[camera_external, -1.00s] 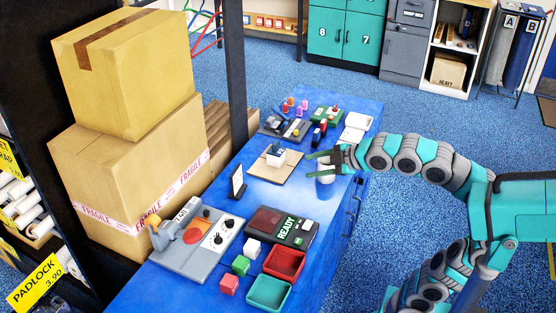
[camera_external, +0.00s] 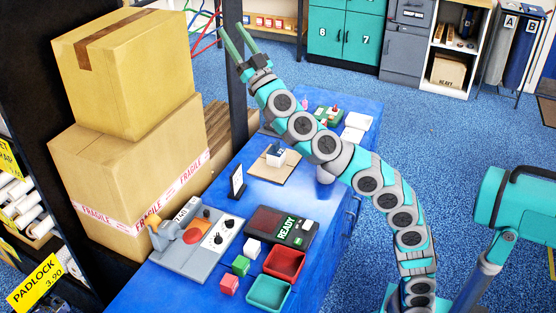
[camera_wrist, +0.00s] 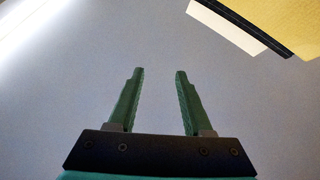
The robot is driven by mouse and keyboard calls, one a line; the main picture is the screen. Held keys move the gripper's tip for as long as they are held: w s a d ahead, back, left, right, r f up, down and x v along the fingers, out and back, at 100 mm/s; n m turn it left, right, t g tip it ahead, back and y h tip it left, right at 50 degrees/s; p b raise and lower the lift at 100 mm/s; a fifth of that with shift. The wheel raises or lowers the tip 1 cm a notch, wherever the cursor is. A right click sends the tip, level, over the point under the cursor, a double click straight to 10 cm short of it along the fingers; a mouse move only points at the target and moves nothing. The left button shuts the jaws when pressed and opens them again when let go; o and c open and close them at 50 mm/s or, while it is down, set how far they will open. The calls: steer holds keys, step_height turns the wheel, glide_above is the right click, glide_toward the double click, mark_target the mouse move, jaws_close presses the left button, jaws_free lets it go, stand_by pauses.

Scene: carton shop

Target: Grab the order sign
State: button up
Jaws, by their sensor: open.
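The order sign is most likely the small black-framed upright sign (camera_external: 237,183) with a white face, standing on the blue counter (camera_external: 197,287) left of the wooden board. My gripper (camera_external: 233,42) is raised high above the far part of the counter, well above and apart from the sign, with its fingers pointing up. In the wrist view my gripper (camera_wrist: 153,100) shows two green fingers spread apart with nothing between them. The sign is not in the wrist view, which faces the ceiling.
A grey tape machine (camera_external: 197,240), a READY device (camera_external: 282,226), red tray (camera_external: 285,263), green tray (camera_external: 268,292) and small cubes lie in front. A wooden board (camera_external: 268,175) holds a white block.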

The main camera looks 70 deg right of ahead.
steer(key=w+d+f+m+g+h, duration=0.6)
steer(key=f+m+g+h, duration=0.2)
steer(key=f+m+g, duration=0.15)
steer(key=m+g+p, duration=0.1)
steer(key=m+g, duration=0.2)
steer(key=g, duration=0.1)
glide_above(241, 170)
steer(key=w, duration=0.2)
step_height(241, 170, down, 10)
steer(key=a+f+g+y, duration=0.1)
steer(key=f+g, duration=0.2)
steer(key=f, duration=0.7)
steer(key=s+a+f+g+y+p, duration=0.1)
steer(key=a+f+g+y, duration=0.1)
steer(key=f, duration=0.9)
steer(key=a+f+m+g+y, duration=0.1)
steer(key=f+g, duration=0.3)
steer(key=f, duration=0.6)
steer(key=shift+s+a+f, duration=0.2)
steer(key=shift+s+a, duration=0.05)
steer(key=shift+s, duration=0.15)
steer(key=shift+x, duration=2.5)
steer(key=shift+s, duration=0.1)
jaws_close()
